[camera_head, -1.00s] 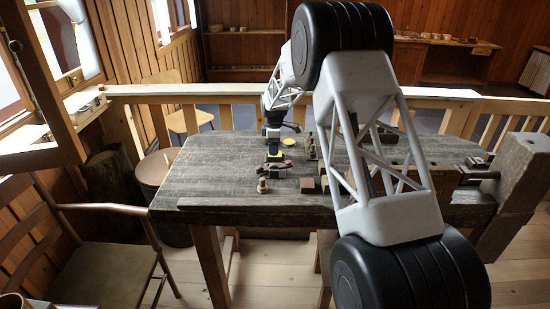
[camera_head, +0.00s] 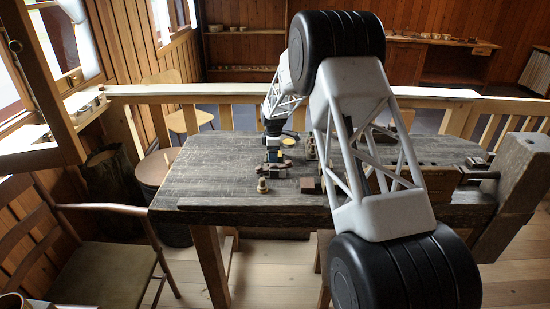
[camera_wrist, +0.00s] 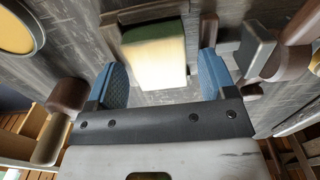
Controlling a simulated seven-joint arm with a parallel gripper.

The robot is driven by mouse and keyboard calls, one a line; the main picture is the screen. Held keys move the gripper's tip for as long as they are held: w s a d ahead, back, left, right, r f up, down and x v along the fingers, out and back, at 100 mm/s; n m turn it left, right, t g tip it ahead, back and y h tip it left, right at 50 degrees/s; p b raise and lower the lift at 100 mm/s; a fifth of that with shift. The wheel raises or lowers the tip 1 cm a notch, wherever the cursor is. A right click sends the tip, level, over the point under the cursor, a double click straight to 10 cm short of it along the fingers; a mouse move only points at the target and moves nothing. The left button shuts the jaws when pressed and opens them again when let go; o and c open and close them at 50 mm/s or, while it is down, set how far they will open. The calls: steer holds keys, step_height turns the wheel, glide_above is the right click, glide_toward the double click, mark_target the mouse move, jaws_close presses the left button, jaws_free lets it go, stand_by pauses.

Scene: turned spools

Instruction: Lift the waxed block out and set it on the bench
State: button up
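A pale cream block with a green end (camera_wrist: 155,55), which seems to be the waxed block, lies between my fingers in the wrist view. Dark wooden pieces (camera_wrist: 112,42) border it at the far and left sides. My gripper (camera_wrist: 165,82) has blue-padded fingers spread on either side of the block. A gap shows between the block and the right finger; contact at the left finger is not clear. In the head view my gripper (camera_head: 273,157) is low over the bench (camera_head: 215,175), and the block is too small to make out there.
A yellow disc (camera_head: 288,141) lies just behind the gripper; it shows at upper left in the wrist view (camera_wrist: 18,28). A pale turned piece (camera_head: 262,186) and a dark red-brown block (camera_head: 308,185) stand in front. The bench's left part is clear.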

steer(key=c, duration=0.9)
steer(key=shift+o, duration=0.2)
steer(key=shift+r, duration=0.1)
step_height(320, 180, up, 10)
stand_by(0.5)
